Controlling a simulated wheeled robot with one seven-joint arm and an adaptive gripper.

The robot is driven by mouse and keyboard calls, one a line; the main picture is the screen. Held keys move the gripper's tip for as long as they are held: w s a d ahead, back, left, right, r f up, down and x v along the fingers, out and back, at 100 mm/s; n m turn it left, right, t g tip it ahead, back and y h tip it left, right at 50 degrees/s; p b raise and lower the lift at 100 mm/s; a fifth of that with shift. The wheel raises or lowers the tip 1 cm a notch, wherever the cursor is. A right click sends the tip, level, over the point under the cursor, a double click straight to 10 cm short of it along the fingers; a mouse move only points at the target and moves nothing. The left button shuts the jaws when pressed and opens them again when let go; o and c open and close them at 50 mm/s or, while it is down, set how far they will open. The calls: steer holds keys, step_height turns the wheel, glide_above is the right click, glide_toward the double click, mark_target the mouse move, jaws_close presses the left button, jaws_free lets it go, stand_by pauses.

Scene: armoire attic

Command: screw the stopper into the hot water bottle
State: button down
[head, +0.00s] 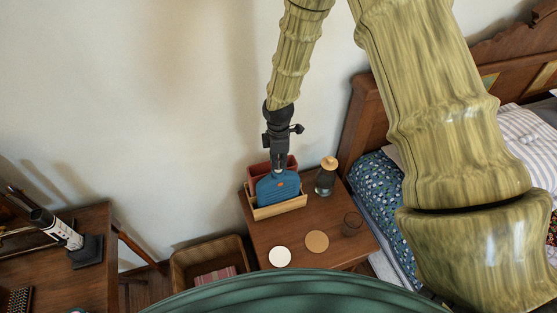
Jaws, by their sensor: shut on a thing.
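The blue hot water bottle (278,188) stands upright in a light wooden holder (280,211) on the bedside table. My gripper (279,167) points straight down at the top of the bottle, over its mouth. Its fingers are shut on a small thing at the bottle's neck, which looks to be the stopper. The stopper itself is hidden by the fingers, so I cannot tell how it sits in the mouth.
A reddish box (260,170) stands just behind the bottle. A dark glass jar with a cork lid (326,177) is close at right. A white disc (280,257), a cork coaster (317,241) and a glass (352,223) lie nearer. The bed (375,179) is at right, a basket (208,262) at left.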

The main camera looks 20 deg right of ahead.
steer(key=shift+f, duration=0.45)
stand_by(0.6)
stand_by(0.5)
steer(key=m, duration=0.9)
steer(key=m, duration=0.5)
steer(key=shift+p, duration=0.35)
steer(key=m, duration=0.4)
